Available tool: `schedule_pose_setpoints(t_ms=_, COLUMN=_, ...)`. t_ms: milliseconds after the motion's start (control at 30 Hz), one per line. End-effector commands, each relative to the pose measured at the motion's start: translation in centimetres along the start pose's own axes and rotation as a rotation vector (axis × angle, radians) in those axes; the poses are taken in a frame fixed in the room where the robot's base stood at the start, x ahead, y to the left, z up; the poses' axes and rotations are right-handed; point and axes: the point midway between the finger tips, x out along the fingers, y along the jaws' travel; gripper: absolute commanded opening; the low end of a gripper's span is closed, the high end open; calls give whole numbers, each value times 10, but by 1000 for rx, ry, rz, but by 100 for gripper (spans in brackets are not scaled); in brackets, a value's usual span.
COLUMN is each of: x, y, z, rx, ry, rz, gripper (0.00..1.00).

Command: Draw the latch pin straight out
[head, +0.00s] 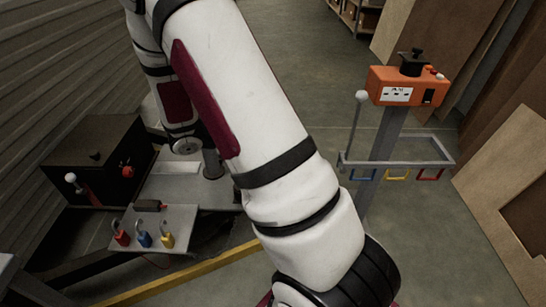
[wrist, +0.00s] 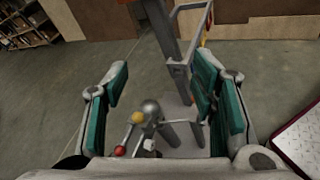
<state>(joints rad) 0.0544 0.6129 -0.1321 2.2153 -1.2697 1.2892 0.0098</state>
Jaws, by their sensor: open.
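My gripper (wrist: 162,75) is open and empty in the wrist view, its two teal-padded fingers wide apart. Between and beyond the fingers is a grey fitting with a rounded grey knob (wrist: 151,108), a yellow ball (wrist: 138,118) and a red ball (wrist: 120,150). I cannot tell which part, if any, is the latch pin. No finger visibly touches the fitting. In the head view my arm runs down to the bottom edge, and the gripper's fingers are out of sight there.
An orange control box (head: 408,87) tops a grey post with a hook rack (head: 398,165) at right. At left are a dark box (head: 92,150) and a grey panel (head: 160,219) with red, blue and yellow padlocks. A yellow bar (head: 180,275) crosses below.

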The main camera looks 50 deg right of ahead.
Motion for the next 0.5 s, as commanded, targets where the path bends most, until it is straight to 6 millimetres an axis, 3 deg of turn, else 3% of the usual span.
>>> schedule_pose_setpoints(t_ms=33, x=14, y=2, z=-32, rx=-64, ry=-41, rz=40, gripper=52)
schedule_pose_setpoints(t_ms=300, x=64, y=14, z=-159, rx=-367, ry=-190, rz=290, gripper=52)
schedule_pose_setpoints(t_ms=500, x=88, y=7, z=-232, rx=-529, ry=-237, rz=433, gripper=52)
